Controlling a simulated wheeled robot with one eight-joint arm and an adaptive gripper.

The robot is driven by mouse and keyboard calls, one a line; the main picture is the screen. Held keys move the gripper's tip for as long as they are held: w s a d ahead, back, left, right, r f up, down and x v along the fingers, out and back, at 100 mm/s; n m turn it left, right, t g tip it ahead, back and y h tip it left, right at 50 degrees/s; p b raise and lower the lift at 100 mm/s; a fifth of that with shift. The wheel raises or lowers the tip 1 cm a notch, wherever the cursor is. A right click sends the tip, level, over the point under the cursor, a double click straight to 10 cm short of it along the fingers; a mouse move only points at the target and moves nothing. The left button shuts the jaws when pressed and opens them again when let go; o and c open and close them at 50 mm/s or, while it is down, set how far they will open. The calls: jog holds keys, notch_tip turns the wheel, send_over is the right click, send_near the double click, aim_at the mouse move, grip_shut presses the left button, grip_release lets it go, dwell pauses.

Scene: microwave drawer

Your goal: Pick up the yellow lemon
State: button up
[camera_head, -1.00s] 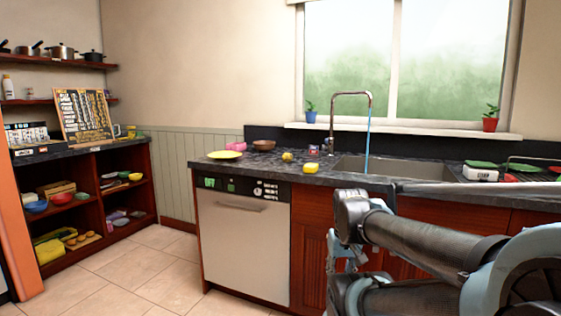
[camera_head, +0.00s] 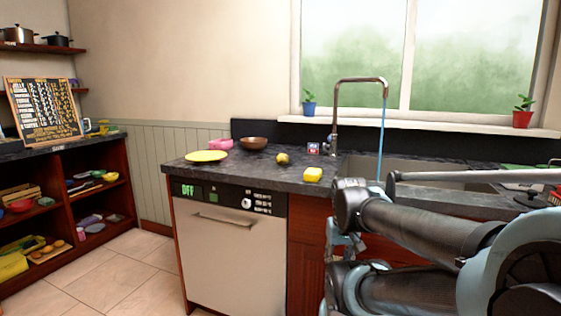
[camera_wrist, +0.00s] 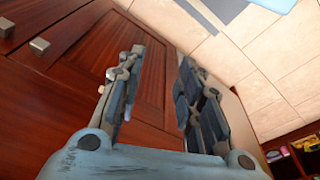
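Wooden cabinet fronts and floor tiles show beyond the fingers. In the head view my arm is folded at the lower right, below and to the right of the lemon, well apart from it.
A yellow plate (camera_head: 206,156), a pink bowl (camera_head: 221,144) and a brown bowl (camera_head: 254,143) sit to the left. The faucet (camera_head: 336,110) runs water into the sink. Floor before the dishwasher (camera_head: 230,250) is clear.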

jog(key=shift+w+d, duration=0.2)
